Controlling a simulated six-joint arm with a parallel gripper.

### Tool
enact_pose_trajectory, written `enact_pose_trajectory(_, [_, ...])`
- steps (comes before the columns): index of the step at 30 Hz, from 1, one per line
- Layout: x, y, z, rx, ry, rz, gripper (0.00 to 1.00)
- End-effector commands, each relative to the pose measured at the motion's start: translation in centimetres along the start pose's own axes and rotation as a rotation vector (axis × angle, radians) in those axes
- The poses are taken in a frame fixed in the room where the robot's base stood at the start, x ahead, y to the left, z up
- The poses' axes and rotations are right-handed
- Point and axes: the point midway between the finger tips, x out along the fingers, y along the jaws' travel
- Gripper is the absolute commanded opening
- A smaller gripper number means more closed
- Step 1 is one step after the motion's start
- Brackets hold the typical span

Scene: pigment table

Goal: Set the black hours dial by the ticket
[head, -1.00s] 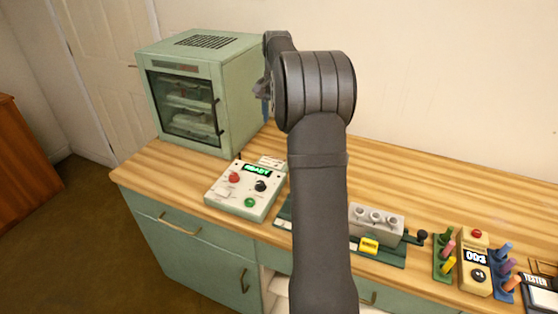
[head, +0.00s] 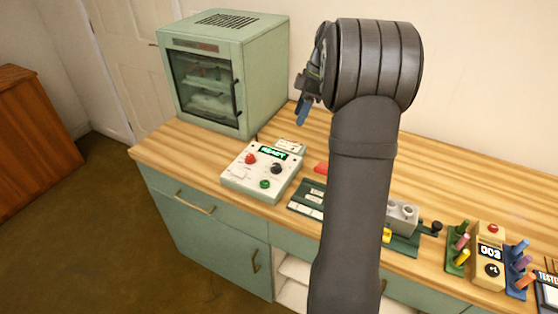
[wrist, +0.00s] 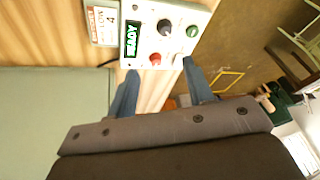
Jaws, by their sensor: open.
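The white control box (head: 240,180) stands on the table in front of the green cabinet. It carries the black dial (head: 277,169), a red knob (head: 250,159), a green button (head: 265,184) and a lit display reading READY (head: 273,154). The ticket (head: 290,147) stands just behind the box. In the wrist view the black dial (wrist: 164,27) and ticket (wrist: 103,22) are near the top; the ticket seems to show a 4. My gripper (head: 305,108) is open and empty, above and behind the box. Its blue fingers (wrist: 160,88) show apart in the wrist view.
The green glass-fronted cabinet (head: 240,60) stands at the back left. Right of the box are a dark green tray (head: 306,198), a grey block (head: 402,215), and racks of coloured pegs (head: 457,250) beside a counter reading 003 (head: 489,262). My arm hides part of the table.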

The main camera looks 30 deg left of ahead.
Motion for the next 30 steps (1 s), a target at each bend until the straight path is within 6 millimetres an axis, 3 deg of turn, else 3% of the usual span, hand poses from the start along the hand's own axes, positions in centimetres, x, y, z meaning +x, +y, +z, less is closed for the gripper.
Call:
enact_pose_trajectory(6, [0.0,-0.8,0.1,-0.250,0.042,-0.002,0.47])
enact_pose_trajectory(14, [1.4,-1.0,0.0,-0.309,0.052,-0.001,0.47])
enact_pose_trajectory(30, [12.6,-1.1,-0.6,-0.305,0.050,-0.003,0.47])
